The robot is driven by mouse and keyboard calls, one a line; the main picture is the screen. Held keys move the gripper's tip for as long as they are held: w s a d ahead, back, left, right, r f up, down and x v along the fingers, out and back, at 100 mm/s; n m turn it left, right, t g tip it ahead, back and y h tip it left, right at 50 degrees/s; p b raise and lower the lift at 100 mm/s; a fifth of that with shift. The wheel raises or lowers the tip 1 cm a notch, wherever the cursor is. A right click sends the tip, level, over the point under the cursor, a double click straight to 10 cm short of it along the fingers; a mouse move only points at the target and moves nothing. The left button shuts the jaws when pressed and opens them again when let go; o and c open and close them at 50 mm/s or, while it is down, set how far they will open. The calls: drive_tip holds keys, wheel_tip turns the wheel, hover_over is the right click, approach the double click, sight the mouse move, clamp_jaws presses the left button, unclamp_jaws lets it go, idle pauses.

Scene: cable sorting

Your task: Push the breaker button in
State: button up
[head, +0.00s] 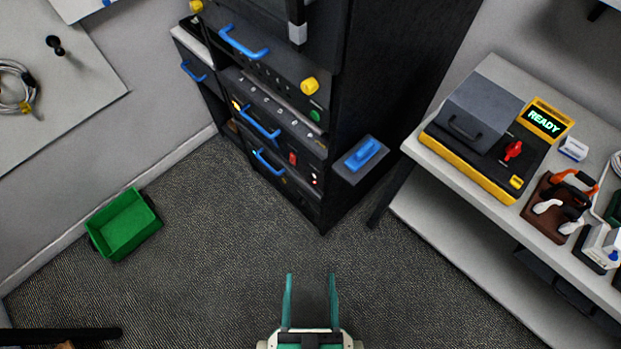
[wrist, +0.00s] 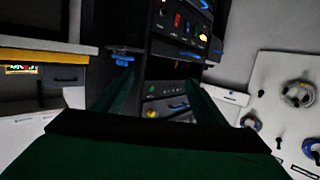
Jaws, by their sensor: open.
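A dark equipment rack (head: 360,110) stands at top centre in the head view. Its front has several small controls: a green round button (head: 315,115), a red switch (head: 292,158) and small red and white buttons (head: 313,177). I cannot tell which is the breaker button. The red switch also shows in the wrist view (wrist: 177,20). My gripper (head: 310,277) is open and empty, with two teal fingers apart over the floor. It is well short of the rack and touches nothing. In the wrist view its fingers frame part of the rack front.
Blue handles (head: 260,123) and a yellow knob (head: 309,86) stick out of the rack front. A box with a blue handle (head: 362,155) juts from its side. A bench (head: 480,200) with devices is at right. A green bin (head: 124,224) sits on the floor at left.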

drive_tip(key=shift+w+a+f, duration=0.1)
drive_tip(key=shift+w, duration=0.05)
drive_tip(key=c, duration=1)
drive_tip(key=shift+w+a+f+m+t, duration=0.5)
drive_tip(key=shift+w+m, duration=0.1)
drive_tip(key=shift+w, duration=0.15)
clamp_jaws()
drive_tip(key=w+a+f+m+t+h, duration=0.1)
drive_tip(key=w+f+m+h, duration=0.3)
drive_tip(key=w+f+m, duration=0.4)
drive_tip(key=w+a+f+m+t+h, duration=0.2)
drive_tip(key=w+f+m+h, duration=0.25)
drive_tip(key=w+m, duration=0.5)
drive_tip(key=w+a+f+m+g+h, duration=0.4)
drive_tip(key=w+a+f+m+g, duration=0.2)
drive_tip(key=w+a+f+m, duration=0.1)
drive_tip(key=shift+a+f+m+g, duration=0.3)
drive_tip(key=shift+a+f+m, duration=0.3)
drive_tip(key=shift+f, duration=0.7)
drive_tip(key=shift+w, duration=0.1)
